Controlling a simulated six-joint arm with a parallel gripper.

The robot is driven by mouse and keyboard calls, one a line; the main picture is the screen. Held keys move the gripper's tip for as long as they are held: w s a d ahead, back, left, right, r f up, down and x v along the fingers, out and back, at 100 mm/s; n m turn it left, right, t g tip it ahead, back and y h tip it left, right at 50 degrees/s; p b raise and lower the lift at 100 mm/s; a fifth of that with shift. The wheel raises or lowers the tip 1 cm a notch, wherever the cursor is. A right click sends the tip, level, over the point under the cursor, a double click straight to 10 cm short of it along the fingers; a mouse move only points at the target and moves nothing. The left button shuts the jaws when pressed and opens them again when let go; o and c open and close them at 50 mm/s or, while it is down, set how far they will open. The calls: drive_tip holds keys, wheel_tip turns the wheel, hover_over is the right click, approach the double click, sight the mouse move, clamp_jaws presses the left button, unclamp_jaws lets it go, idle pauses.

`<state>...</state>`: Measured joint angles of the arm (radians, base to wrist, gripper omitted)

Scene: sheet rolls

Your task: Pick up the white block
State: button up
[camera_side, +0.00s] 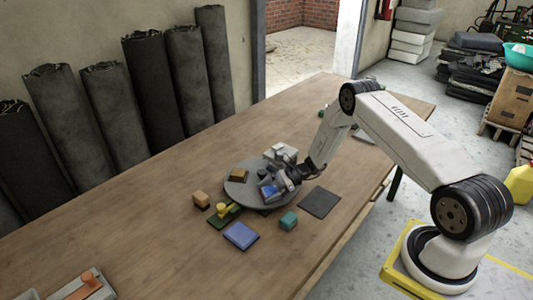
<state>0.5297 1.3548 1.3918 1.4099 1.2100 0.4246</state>
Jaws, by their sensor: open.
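A whitish block (286,152) stands at the back right of a round grey disc (236,190) on the wooden table. It is partly hidden, and a darker grey piece lies against its left side. My gripper (270,188) is low over the right part of the disc, in front of the whitish block. It is open. A small blue piece (269,191) shows at its fingertips; I cannot tell whether it lies between them or beyond them.
A brown block (239,174) sits on the disc. Around it are a tan block (201,199), a green piece with a yellow part (224,213), a blue square (241,236), a teal block (288,220) and a dark square mat (320,202). The table's left front is mostly clear.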

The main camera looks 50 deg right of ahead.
sight(267, 191)
idle(0.4)
clamp_jaws()
drive_tip(key=shift+r, duration=0.15)
drive_tip(key=shift+r, duration=0.65)
drive_tip(key=shift+w+r, duration=0.1)
drive_tip(key=shift+r, duration=0.8)
drive_tip(key=s+a+r, duration=0.2)
drive_tip(key=s+r, duration=0.7)
drive_tip(key=s, duration=0.5)
drive_tip(key=shift+r, duration=0.35)
drive_tip(key=shift+a, duration=0.1)
